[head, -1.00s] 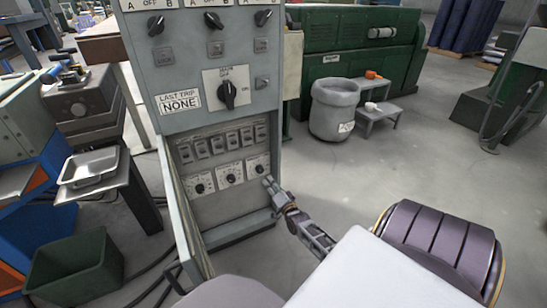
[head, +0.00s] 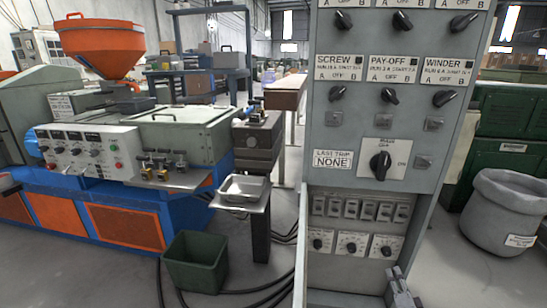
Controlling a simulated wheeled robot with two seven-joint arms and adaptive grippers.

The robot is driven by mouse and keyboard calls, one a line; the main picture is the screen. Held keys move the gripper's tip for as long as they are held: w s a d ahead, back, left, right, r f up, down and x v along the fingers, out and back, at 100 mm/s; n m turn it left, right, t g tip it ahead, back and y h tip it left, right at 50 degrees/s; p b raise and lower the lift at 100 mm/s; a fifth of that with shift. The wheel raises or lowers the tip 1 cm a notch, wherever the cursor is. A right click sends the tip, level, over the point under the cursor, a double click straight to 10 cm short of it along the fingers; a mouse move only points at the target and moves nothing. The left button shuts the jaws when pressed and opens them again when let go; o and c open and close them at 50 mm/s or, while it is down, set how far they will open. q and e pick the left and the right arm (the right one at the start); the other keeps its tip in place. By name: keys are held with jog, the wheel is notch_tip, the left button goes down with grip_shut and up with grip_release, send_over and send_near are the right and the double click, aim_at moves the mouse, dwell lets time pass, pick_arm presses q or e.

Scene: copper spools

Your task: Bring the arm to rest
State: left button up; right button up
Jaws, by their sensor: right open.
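My right gripper (head: 396,278) shows at the bottom edge, in front of the lower right part of the grey control cabinet (head: 430,120). Its jaws are open and I see nothing between them. The tips appear just below the rightmost small dial (head: 387,251); I cannot tell whether they touch the panel. Most of the right arm is below the picture. The left gripper is out of view.
The cabinet's lower recess holds a row of breakers (head: 362,208) above the dials. Left of it stand a steel tray (head: 242,204) on a stand, a green bin (head: 195,277) and a blue-orange machine (head: 122,226).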

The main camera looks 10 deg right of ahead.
jog(key=s+a+f+n+g+y, duration=0.1)
jog(key=s+a+n+g+y, duration=0.15)
jog(key=a, duration=0.45)
jog(key=s+a+f+n+g+y, duration=0.1)
jog(key=a+n+g, duration=0.1)
jog(key=a+n, duration=0.35)
jog(key=s+a+f+n+g+y, duration=0.1)
jog(key=s+a+n+g+y, duration=0.1)
jog(key=a, duration=0.7)
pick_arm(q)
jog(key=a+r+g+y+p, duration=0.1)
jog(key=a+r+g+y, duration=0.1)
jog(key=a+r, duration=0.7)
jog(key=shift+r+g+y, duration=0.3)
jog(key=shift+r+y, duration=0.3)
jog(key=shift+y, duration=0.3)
pick_arm(e)
jog(key=s+a+r+n+g, duration=0.3)
jog(key=s+a, duration=0.1)
jog(key=s, duration=0.5)
jog(key=s+a+r+n+g, duration=0.4)
jog(key=s+a, duration=0.1)
jog(key=s, duration=0.3)
jog(key=shift+s+a+r, duration=0.25)
jog(key=shift+s+r, duration=0.05)
jog(key=shift+s, duration=0.05)
